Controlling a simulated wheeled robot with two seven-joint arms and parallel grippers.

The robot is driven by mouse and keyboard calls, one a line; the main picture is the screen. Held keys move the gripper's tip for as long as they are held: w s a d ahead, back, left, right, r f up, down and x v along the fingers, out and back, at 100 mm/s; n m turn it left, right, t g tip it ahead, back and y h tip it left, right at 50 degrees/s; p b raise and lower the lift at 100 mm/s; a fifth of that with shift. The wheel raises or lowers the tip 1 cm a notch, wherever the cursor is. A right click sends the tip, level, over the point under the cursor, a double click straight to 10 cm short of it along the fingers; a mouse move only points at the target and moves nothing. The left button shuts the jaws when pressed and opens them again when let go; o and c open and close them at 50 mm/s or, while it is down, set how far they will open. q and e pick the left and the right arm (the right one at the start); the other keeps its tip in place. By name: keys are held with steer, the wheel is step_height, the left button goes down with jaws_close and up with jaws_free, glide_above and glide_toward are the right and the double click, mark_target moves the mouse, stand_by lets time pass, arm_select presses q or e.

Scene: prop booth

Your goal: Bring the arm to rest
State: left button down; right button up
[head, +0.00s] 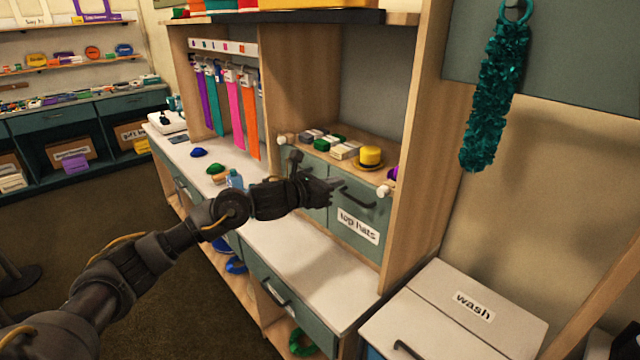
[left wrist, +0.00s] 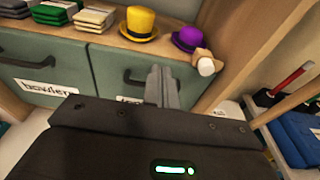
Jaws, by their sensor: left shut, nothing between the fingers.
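My left arm (head: 145,265) reaches in from the lower left in the head view, stretched out over the white counter. My left gripper (head: 336,184) is shut and empty, close in front of the drawer labelled "top hats" (head: 348,218). In the left wrist view the shut fingers (left wrist: 161,86) point at the drawer front, near its dark handle (left wrist: 137,77). I cannot tell whether they touch it. The drawer looks closed. My right gripper does not show in either view.
A yellow top hat (head: 370,157) and stacked packs (head: 345,150) sit on the drawer unit. A purple hat (left wrist: 189,39) is beside the yellow one. A white counter (head: 305,265) lies below. A "wash" bin (head: 455,315) stands at the right. A teal boa (head: 494,100) hangs above.

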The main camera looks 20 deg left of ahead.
arm_select(q)
steer(key=shift+s+a+r, duration=0.95)
steer(key=shift+s+r, duration=0.5)
steer(key=shift+r, duration=0.05)
steer(key=s+d+f+n+g+y, duration=0.1)
steer(key=s+d+f+n+y, duration=0.15)
steer(key=s+f+n, duration=0.75)
steer(key=s+d+f+n+g+y, duration=0.25)
steer(key=s+f+n, duration=0.35)
steer(key=f+n, duration=0.7)
steer(key=s+a+f+n+g+y, duration=0.15)
steer(key=s+f+n, duration=0.3)
steer(key=s, duration=0.45)
steer(key=s+a+f+n+g, duration=0.2)
steer(key=s+f+n+g, duration=0.15)
steer(key=s+n, duration=0.4)
steer(key=s+a+f+n+g+y, duration=0.15)
steer(key=s+f+n, duration=0.3)
steer(key=s, duration=0.65)
step_height(320, 180, down, 25)
steer(key=g, duration=0.2)
steer(key=s+a+f+g, duration=0.1)
steer(key=s+a+f, duration=0.2)
steer(key=s+f, duration=1.4)
steer(key=shift+s+h+b, duration=0.3)
steer(key=shift+s+b, duration=0.1)
